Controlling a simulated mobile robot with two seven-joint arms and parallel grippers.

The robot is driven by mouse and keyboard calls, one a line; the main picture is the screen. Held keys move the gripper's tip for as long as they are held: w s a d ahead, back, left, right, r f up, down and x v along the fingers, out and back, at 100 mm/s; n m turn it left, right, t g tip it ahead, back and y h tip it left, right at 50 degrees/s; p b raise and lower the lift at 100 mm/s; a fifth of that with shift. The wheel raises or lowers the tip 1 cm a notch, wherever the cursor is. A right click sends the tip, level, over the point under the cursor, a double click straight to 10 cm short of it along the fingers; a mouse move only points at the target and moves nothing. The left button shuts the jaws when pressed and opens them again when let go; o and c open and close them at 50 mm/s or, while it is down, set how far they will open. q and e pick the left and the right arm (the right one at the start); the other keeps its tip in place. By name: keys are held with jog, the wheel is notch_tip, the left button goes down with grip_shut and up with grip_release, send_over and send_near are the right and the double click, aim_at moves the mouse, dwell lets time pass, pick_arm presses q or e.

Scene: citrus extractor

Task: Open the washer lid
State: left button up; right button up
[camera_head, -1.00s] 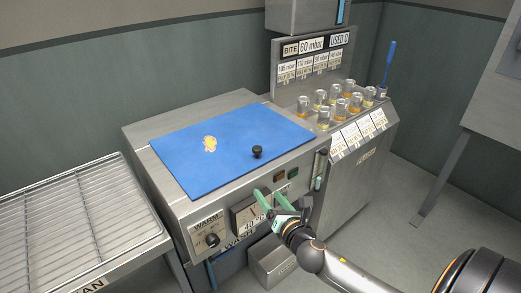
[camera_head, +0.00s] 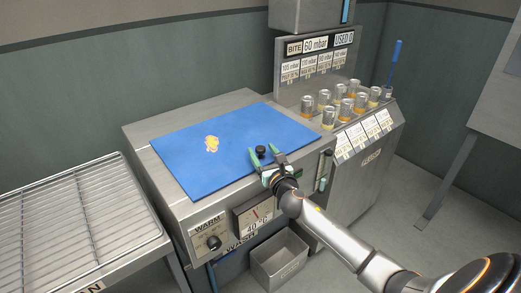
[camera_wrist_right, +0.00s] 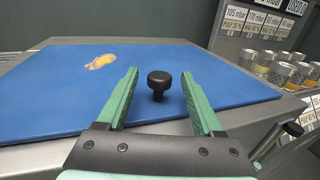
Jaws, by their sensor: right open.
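The washer lid (camera_head: 190,165) is a flat blue panel lying shut on top of the steel washer (camera_head: 172,212). A black knob (camera_head: 261,150) stands upright near its front right part. My right gripper (camera_head: 268,154) is open with green fingers, at the lid's front edge. In the right wrist view the knob (camera_wrist_right: 159,82) stands between the two finger lines, a little ahead of the tips or level with them, with a gap on each side. My left gripper is not in view.
A yellow patch (camera_head: 211,144) shows on the lid. Several jars (camera_head: 328,118) stand on the unit at the right. A wire rack table (camera_head: 80,225) is at the left, and a steel bin (camera_head: 279,262) is below the washer's front.

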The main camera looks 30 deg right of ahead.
jog(key=shift+x, duration=1.1)
jog(key=shift+c, duration=0.3)
grip_shut()
dwell(0.4)
